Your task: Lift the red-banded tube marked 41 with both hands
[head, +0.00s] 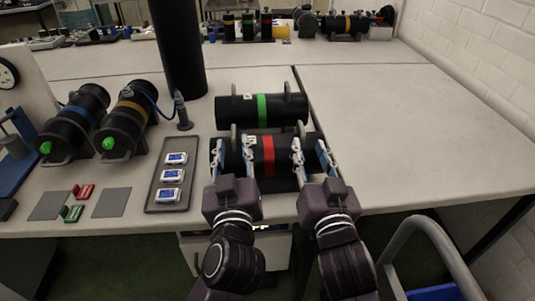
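The black tube with the red band (268,153) lies on its side across the front of the table. A small white label shows left of the band, too small to read. My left gripper (233,153) is over the tube's left part, its fingers spread apart on either side of a grey handle. My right gripper (312,153) is over the tube's right end, its fingers also spread apart. Whether the fingers touch the tube, I cannot tell. The fingers hide parts of the tube and its right end.
A green-banded black tube (262,108) lies just behind. A tray (158,194) with blue-and-white devices is at left, near a dark column (178,50). The table on the right (390,130) is clear.

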